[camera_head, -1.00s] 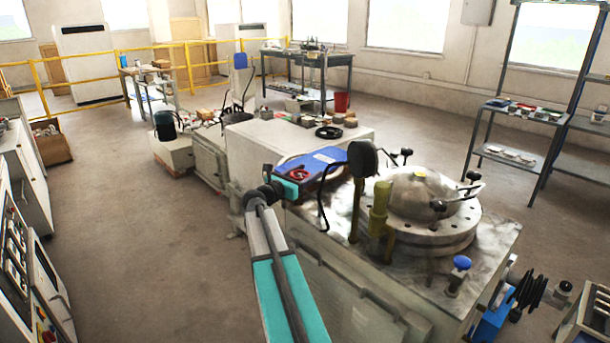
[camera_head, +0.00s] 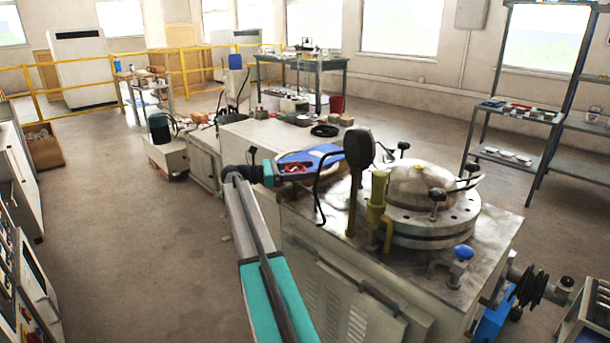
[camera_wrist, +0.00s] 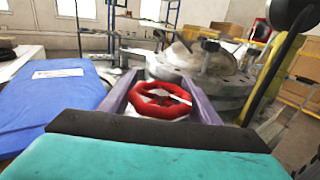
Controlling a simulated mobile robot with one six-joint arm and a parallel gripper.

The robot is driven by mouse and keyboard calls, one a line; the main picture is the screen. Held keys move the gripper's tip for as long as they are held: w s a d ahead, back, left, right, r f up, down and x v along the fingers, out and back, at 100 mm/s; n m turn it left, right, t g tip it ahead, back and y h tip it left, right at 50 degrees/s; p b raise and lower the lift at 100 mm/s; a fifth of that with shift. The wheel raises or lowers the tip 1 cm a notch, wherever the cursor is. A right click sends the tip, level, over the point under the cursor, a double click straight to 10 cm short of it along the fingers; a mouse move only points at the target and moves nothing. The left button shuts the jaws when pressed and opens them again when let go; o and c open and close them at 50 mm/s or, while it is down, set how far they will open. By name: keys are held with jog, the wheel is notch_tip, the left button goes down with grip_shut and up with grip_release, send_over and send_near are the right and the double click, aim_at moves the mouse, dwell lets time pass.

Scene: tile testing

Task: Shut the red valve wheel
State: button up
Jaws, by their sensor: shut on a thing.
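The red valve wheel (camera_wrist: 160,100) shows in the wrist view between the two purple fingers of my gripper (camera_wrist: 163,90). The fingers are shut on the wheel, one on each side of its rim. In the head view, the wheel (camera_head: 293,169) is a small red patch, partly hidden by my gripper (camera_head: 300,168) and the blue part beside it. How far the wheel is turned cannot be told.
A metal domed vessel (camera_head: 421,188) with a bolted flange stands right of the wheel on a grey cabinet top. A dark round gauge (camera_head: 359,147) stands on a post between them. A blue-topped knob (camera_head: 463,253) is at the front right.

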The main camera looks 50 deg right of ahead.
jog(key=g+y, duration=0.1)
jog(key=m+g+b, duration=0.1)
jog(key=m+y+b, duration=0.1)
jog(key=shift+s+a+f+g+y, duration=0.2)
jog(key=shift+a+g+y, duration=0.1)
jog(key=shift+g, duration=0.1)
jog(key=shift+s+a+r+m+g+y+b, duration=0.1)
jog(key=shift+m+g+y+b, duration=0.2)
jog(key=shift+m+y, duration=0.1)
jog(key=shift+s+a+r+m+g+y+b, duration=0.1)
jog(key=shift+m+g+y+b, duration=0.05)
jog(key=shift+m+g+y, duration=0.2)
jog(key=o, duration=1)
jog(key=shift+o, duration=0.2)
jog(key=shift+d, duration=0.1)
